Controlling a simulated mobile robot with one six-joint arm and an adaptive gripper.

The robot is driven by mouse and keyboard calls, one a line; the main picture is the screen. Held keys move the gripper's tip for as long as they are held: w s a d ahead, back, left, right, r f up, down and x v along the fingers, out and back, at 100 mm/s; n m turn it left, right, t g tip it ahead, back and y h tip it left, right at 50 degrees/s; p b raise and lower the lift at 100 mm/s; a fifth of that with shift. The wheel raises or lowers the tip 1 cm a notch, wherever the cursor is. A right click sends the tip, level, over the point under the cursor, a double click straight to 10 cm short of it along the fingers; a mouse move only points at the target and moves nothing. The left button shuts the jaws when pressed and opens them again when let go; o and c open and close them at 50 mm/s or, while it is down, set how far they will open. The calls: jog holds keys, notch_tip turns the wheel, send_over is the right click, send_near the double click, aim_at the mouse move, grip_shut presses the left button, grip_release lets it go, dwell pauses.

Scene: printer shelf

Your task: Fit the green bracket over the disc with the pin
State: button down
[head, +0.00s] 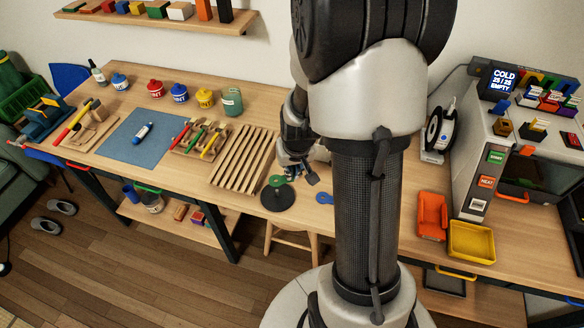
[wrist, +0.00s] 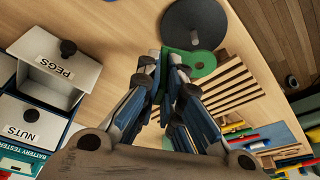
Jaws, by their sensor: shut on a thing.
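The black disc (head: 278,198) lies on the bench, right of the slatted rack; it also shows at the top of the wrist view (wrist: 181,20). In the head view the bracket (head: 277,180) appears at the disc's far side. My gripper (wrist: 172,66) is shut on the bracket's near end. The bracket's height above the disc cannot be told.
A blue flat piece (head: 323,198) lies right of the disc. The slatted rack (head: 243,160) is left of it. The wrist view shows drawers marked PEGS (wrist: 60,62) and NUTS (wrist: 33,122).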

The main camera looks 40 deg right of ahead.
aim_at(293, 180)
jog(key=shift+f, duration=0.1)
jog(key=shift+s+f+b, duration=0.1)
jog(key=shift+f+b, duration=0.35)
jog(key=shift+b, duration=0.3)
jog(key=shift+f+b, duration=1.35)
jog(key=shift+f, duration=0.1)
jog(key=shift+f, duration=0.15)
jog(key=shift+f+b, duration=0.5)
jog(key=shift+b, duration=0.15)
jog(key=shift+f, duration=0.25)
jog(key=shift+f+b, duration=0.75)
jog(key=shift+b, duration=0.2)
